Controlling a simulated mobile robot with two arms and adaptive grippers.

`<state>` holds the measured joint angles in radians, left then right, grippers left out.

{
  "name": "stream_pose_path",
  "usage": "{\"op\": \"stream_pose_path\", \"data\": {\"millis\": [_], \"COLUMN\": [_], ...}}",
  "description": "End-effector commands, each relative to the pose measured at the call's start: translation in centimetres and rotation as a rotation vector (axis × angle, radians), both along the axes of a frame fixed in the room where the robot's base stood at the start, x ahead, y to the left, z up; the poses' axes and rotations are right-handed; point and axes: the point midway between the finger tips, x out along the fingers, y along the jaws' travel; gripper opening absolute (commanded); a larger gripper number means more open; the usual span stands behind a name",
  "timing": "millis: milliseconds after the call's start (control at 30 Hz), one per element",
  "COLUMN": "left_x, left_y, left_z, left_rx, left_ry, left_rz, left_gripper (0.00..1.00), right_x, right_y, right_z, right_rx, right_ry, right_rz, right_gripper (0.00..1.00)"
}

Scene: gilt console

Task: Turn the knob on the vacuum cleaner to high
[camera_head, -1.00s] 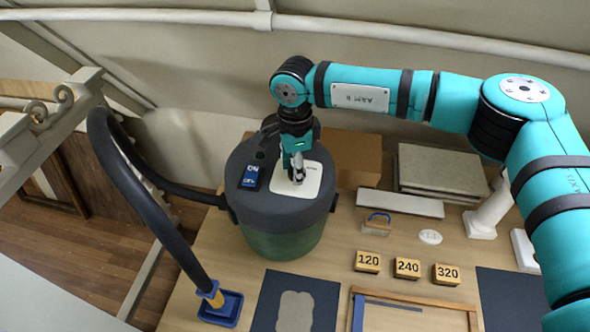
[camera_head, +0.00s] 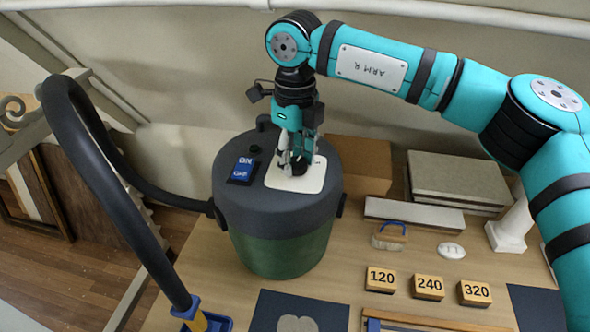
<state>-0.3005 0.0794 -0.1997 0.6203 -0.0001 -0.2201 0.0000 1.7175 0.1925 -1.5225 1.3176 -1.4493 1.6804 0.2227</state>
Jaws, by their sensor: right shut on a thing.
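The vacuum cleaner (camera_head: 281,222) stands on the wooden table, a round canister with a dark grey lid and a green body. A blue ON/OFF switch (camera_head: 242,168) sits on the left of its lid. A white plate (camera_head: 310,179) lies on the lid to the right of the switch. My right gripper (camera_head: 294,168) points down over this plate and is shut on the knob, which is mostly hidden by the fingers. The knob's setting cannot be read. My left gripper is not in view.
A black hose (camera_head: 108,190) arches from the lid's left side to a blue nozzle at the front left. Number blocks (camera_head: 429,287), a sanding block (camera_head: 390,235) and stacked grey slabs (camera_head: 457,178) lie to the right. A cardboard-brown box (camera_head: 362,165) stands behind the vacuum.

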Motion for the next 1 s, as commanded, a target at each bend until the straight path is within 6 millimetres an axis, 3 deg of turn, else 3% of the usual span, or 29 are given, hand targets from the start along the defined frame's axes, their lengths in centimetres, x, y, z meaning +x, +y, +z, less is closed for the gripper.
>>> {"op": "stream_pose_path", "data": {"millis": [100, 400, 700, 1000], "left_x": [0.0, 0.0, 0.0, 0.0], "left_y": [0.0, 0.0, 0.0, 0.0], "left_z": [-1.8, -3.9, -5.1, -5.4], "left_rx": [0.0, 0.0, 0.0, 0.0], "left_ry": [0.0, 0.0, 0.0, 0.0], "left_rz": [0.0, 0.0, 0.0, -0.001], "left_gripper": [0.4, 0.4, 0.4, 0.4], "right_x": [0.1, 0.2, 0.2, 0.2], "right_y": [0.0, -0.1, -0.1, -0.2], "right_z": [-0.4, -0.2, 0.0, 0.1], "right_rx": [0.003, 0.002, 0.002, 0.002], "right_ry": [-0.005, -0.004, -0.003, -0.003], "right_rz": [-0.112, -0.367, -0.535, -0.598], "right_gripper": [0.05, 0.05, 0.05, 0.05]}}
